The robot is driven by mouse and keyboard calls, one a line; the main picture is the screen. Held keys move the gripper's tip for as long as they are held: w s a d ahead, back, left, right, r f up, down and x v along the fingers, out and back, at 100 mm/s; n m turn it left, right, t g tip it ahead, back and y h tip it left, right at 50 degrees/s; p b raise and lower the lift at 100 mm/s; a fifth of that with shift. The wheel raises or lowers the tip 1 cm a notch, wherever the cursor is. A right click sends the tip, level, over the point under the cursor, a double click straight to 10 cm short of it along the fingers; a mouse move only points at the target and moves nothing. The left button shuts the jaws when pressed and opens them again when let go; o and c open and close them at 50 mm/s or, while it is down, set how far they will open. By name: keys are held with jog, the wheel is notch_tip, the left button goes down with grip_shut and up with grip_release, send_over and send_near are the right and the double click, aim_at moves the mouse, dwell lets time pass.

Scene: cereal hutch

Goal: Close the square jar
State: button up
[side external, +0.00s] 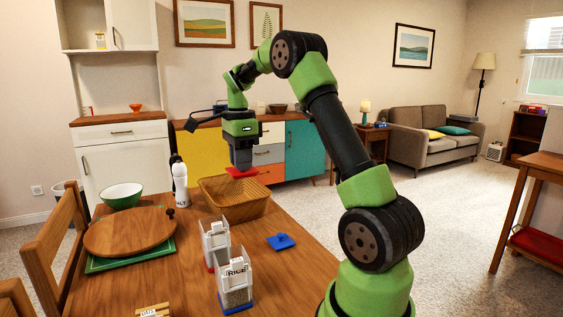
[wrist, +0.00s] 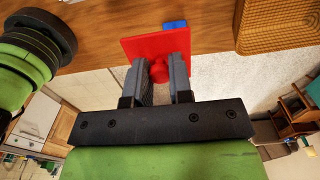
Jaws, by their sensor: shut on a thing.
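My gripper (side external: 241,163) is shut on the knob of a square red lid (side external: 243,173). In the wrist view the red lid (wrist: 150,38) lies beyond the fingertips of my gripper (wrist: 160,76), with its round knob between them. In the side view the lid is held in the air, over the back part of the wicker basket in the picture. Two clear square jars stand upright and open-topped on the table: one with a red base (side external: 215,240), and in front of it one labelled RICE (side external: 236,284) with a blue base. A blue lid (side external: 281,241) lies to their right.
The wicker basket (side external: 237,206) stands behind the jars. A white salt bottle (side external: 181,186), a green bowl (side external: 122,195) and a round wooden board (side external: 130,232) on a green tray are at the left. The table's right part is mostly clear.

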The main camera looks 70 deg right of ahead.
jog(key=w+a, duration=0.4)
jog(key=w, duration=0.3)
notch_tip(320, 180, down, 11)
jog(key=shift+s+d, duration=0.25)
jog(key=shift+s, duration=0.05)
jog(key=shift+f, duration=0.55)
dwell(2.4)
jog(key=o, duration=1.2)
jog(key=shift+o, duration=0.2)
notch_tip(320, 180, up, 6)
dwell(0.4)
